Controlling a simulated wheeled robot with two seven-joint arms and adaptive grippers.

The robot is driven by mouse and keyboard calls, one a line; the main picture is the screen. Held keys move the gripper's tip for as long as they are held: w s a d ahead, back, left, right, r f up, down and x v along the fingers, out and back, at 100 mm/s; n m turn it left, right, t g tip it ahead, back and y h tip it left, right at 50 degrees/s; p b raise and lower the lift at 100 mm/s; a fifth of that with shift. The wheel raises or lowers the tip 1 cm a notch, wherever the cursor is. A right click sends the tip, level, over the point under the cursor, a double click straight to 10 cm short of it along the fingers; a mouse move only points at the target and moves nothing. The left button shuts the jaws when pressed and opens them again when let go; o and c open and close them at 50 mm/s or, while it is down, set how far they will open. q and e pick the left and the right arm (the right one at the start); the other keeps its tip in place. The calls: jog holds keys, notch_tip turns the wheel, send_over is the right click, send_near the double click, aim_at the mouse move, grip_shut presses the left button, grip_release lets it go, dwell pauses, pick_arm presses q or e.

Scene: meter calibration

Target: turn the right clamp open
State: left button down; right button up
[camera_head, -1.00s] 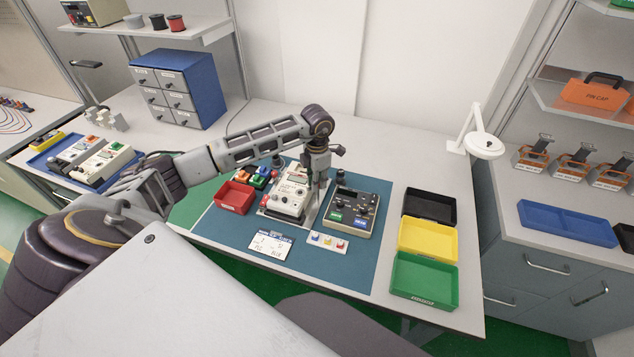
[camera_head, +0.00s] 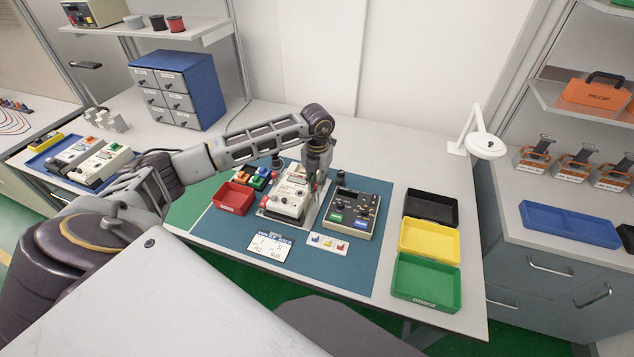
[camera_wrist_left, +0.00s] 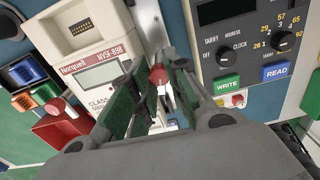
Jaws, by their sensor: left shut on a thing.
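The cream meter (camera_head: 287,201) stands on the blue mat in the head view; its Norquell label and display (camera_wrist_left: 95,60) show in the left wrist view. The right clamp (camera_wrist_left: 158,76) has a red knob and stands at the meter's right side. My left gripper (camera_head: 316,184) points down over that side. In the left wrist view its two green-padded fingers (camera_wrist_left: 155,92) are shut on the right clamp, with the red knob between them. The clamp's lower part is mostly hidden by the fingers. My right gripper is out of view.
A dark console (camera_head: 352,213) with WRITE and READ buttons stands close to the right of the gripper. A red bin (camera_head: 234,197) lies left of the meter. Black, yellow and green trays (camera_head: 426,281) line the right.

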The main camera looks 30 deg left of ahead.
pick_arm(q)
jog(key=shift+r+n, duration=0.1)
jog(key=shift+n, duration=1.2)
jog(key=shift+w, duration=0.1)
jog(key=c, duration=1.3)
grip_release()
jog(key=shift+r, duration=5.95)
